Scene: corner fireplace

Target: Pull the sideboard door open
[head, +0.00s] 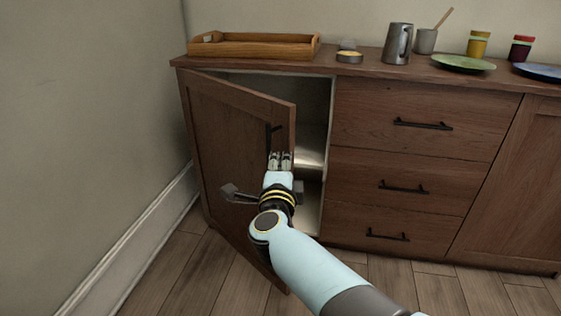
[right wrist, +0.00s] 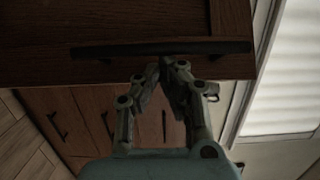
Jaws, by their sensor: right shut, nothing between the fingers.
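The sideboard door (head: 235,130) is brown wood, hinged at its left side, and stands part-way open. Its free edge is swung out, and the pale inside of the cupboard (head: 312,125) shows in the gap. The door's dark bar handle (head: 272,130) is near the free edge; it also crosses the top of the right wrist view (right wrist: 160,48). My right gripper (head: 280,156) is shut and empty, just below the handle in the head view. In the right wrist view its fingertips (right wrist: 172,64) meet close by the bar; I cannot tell whether they touch it. My left gripper is not in view.
The sideboard top (head: 370,70) holds a wooden tray (head: 255,47), a metal jug (head: 397,43), a green plate (head: 463,62) and other small things. Several drawers (head: 415,122) are shut right of the opening. A wall (head: 90,120) stands close on the left.

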